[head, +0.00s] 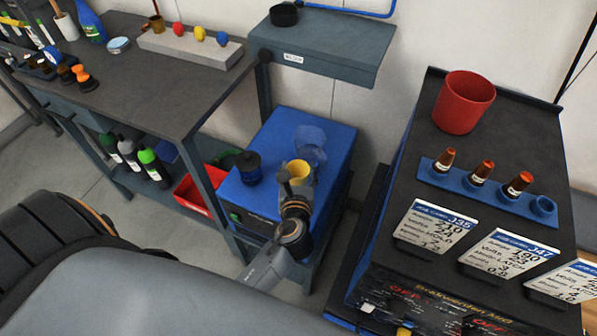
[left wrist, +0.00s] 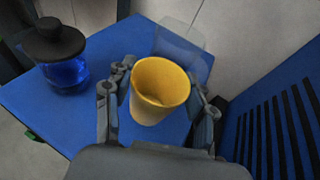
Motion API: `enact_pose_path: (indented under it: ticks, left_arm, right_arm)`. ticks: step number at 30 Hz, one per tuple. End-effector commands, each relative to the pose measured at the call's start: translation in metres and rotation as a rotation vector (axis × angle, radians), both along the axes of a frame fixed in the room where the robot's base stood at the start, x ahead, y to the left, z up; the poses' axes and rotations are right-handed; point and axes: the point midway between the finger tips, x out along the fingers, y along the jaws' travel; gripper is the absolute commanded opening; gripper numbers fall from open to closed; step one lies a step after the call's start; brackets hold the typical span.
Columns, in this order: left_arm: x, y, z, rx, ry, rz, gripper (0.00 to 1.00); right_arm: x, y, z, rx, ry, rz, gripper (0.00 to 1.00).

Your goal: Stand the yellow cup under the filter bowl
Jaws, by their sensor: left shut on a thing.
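The yellow cup (head: 299,169) is upright between the fingers of my left gripper (head: 297,184). In the left wrist view the cup (left wrist: 159,90) sits between both fingers of the gripper (left wrist: 160,100), its open mouth toward the camera. It is over the blue cabinet top (head: 262,205); I cannot tell whether its base touches. A clear, see-through vessel (head: 311,146), possibly the filter bowl, is just behind the cup; it also shows in the left wrist view (left wrist: 180,40). My right gripper is not in view.
A dark-lidded blue jar (head: 248,168) stands left of the cup on the cabinet. A grey shelf (head: 325,50) hangs behind and above. A dark welding unit (head: 450,225) with a red cup (head: 464,102) stands at right. A workbench (head: 140,85) is at left.

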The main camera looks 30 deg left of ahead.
Motion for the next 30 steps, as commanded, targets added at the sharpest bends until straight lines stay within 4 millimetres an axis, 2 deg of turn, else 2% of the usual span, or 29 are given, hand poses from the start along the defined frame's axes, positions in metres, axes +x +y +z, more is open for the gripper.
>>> enact_pose_path:
  ticks: [1, 7, 12, 18, 24, 30]
  left_arm:
    - [-0.009, -0.003, 0.012, -0.003, 0.001, 0.000, 0.21]
    - [-0.040, -0.015, 0.052, -0.004, 0.001, 0.001, 0.21]
    - [-0.076, -0.029, 0.063, -0.003, 0.005, 0.000, 0.21]
    - [-0.104, -0.039, 0.077, -0.004, 0.004, 0.002, 0.21]
    - [-0.118, -0.045, 0.084, -0.001, 0.003, 0.001, 0.21]
    - [-0.119, -0.046, 0.087, -0.001, 0.000, -0.002, 0.21]
  right_arm:
    - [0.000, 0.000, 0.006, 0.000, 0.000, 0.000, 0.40]
    - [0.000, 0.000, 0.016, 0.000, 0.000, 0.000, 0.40]
    - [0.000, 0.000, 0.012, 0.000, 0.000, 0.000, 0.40]
    - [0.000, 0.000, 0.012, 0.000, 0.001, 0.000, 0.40]
    - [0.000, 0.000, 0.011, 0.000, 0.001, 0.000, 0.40]
    - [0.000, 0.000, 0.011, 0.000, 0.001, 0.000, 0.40]
